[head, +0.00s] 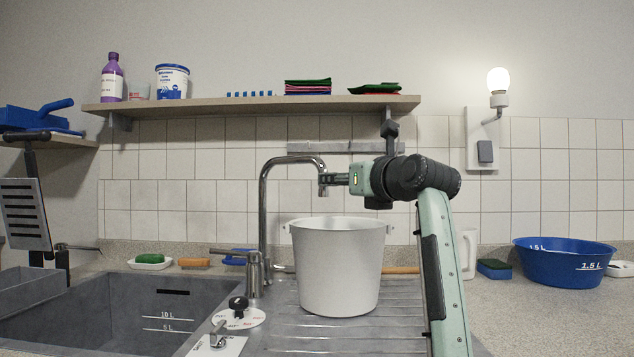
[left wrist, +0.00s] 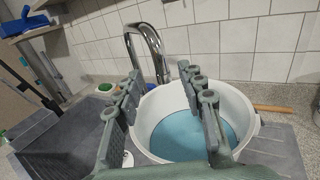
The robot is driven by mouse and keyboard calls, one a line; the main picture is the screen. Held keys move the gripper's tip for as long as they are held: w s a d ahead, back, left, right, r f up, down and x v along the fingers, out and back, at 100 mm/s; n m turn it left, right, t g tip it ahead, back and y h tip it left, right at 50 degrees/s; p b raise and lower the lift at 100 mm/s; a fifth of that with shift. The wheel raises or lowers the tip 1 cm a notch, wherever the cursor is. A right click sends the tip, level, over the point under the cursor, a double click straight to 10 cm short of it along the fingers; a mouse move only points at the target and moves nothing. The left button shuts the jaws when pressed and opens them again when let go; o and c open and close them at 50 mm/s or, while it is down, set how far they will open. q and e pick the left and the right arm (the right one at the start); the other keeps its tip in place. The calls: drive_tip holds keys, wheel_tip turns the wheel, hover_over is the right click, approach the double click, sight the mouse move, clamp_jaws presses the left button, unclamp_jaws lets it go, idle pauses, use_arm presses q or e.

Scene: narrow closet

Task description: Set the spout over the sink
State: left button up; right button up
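The chrome spout (head: 263,200) rises behind the counter and bends right. Its outlet hangs above the white bucket (head: 338,270), on the drainboard right of the sink (head: 85,310). In the left wrist view the bucket (left wrist: 146,118) holds bluish water. The only gripper in the head view, which I take as my left gripper (head: 333,179), is at the spout's outlet. In the left wrist view its fingers (left wrist: 160,82) are apart, and the spout (left wrist: 148,40) shows beyond them, its outlet near the right fingertip. Contact is unclear. My right gripper is not in view.
A shelf (head: 250,105) with bottles and cloths hangs above. A blue basin (head: 563,262), a sponge (head: 494,268) and a white mug (head: 467,252) are at the right. The sink's interior looks empty.

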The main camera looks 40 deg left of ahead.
use_arm(q)
drive_tip(key=p+x, duration=0.1)
drive_tip(key=x, duration=0.6)
drive_tip(key=shift+w+a, duration=0.15)
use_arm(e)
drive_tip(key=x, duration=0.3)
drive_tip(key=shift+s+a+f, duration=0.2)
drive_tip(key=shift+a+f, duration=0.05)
use_arm(q)
drive_tip(key=shift+c, duration=0.6)
drive_tip(key=shift+r, duration=0.1)
clamp_jaws()
